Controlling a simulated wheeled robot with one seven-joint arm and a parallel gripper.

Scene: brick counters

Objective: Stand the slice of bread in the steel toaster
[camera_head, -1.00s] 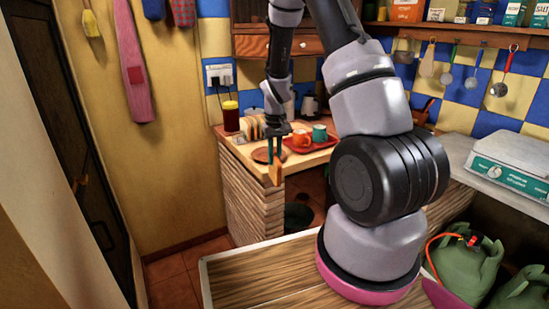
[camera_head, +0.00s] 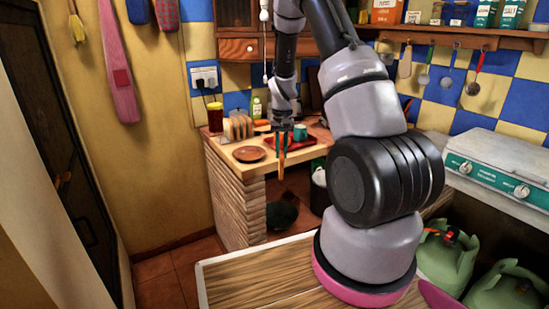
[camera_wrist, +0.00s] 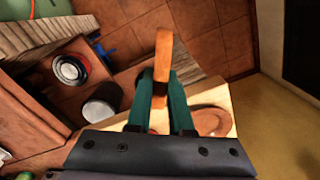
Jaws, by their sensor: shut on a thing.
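My gripper (camera_head: 282,143) is shut on the slice of bread (camera_head: 282,164), which hangs upright below the fingers, in front of the counter's front edge. In the wrist view the teal fingers of my gripper (camera_wrist: 160,95) pinch the slice (camera_wrist: 162,55), seen edge-on. A small object with tan upright slices (camera_head: 238,128) stands at the back left of the counter, left of and beyond my gripper. It is too small to tell whether it is the steel toaster or a rack. No other toaster is clear.
A brown plate (camera_head: 249,154) lies on the wooden counter (camera_head: 240,168), left of my gripper. A red tray (camera_head: 304,143) with a teal mug (camera_head: 300,132) lies behind it. A dark red jar (camera_head: 215,120) stands at the back left. A bin (camera_wrist: 103,103) shows below.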

